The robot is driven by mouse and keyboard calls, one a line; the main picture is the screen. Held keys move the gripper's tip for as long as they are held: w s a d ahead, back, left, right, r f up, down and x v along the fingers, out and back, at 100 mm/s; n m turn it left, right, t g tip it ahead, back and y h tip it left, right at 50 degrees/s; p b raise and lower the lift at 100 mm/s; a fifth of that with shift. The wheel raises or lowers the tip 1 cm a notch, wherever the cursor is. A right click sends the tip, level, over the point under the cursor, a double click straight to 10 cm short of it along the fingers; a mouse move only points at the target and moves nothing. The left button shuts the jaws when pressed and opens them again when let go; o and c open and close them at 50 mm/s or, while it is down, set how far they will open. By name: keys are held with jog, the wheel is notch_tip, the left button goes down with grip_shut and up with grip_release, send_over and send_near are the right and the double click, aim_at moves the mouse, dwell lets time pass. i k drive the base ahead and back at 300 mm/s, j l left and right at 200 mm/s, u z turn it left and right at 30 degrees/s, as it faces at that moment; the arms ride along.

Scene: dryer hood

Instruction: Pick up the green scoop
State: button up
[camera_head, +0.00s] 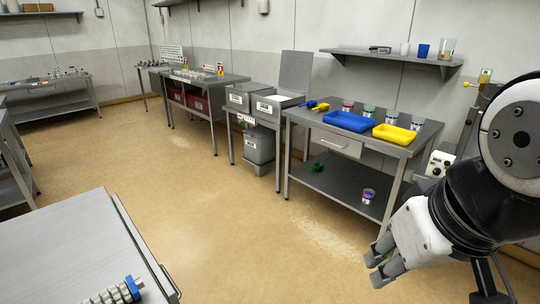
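A small green object that looks like the green scoop (318,167) lies on the lower shelf of the grey workbench, toward its left side. It is small and dark in the shade, so its exact shape and handle are hard to tell. My gripper (375,268) is at the lower right, in front of the workbench and well apart from the green object. Its two fingers are apart with nothing seen between them.
The workbench (336,143) carries a blue tray (349,122), a yellow tray (394,134), blue and yellow scoops (321,107) and several jars. A purple-marked jar (368,196) stands on its lower shelf. Bins (260,145) stand left. Floor (240,220) in front is clear.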

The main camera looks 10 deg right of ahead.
aim_at(318, 166)
jog(key=i, duration=2)
jog(key=i+z, duration=0.25)
jog(key=i, duration=0.2)
jog(key=i+j+z, duration=0.25)
jog(key=i, duration=0.2)
jog(key=i+j+z, duration=0.25)
jog(key=i, duration=0.2)
jog(key=z, duration=0.4)
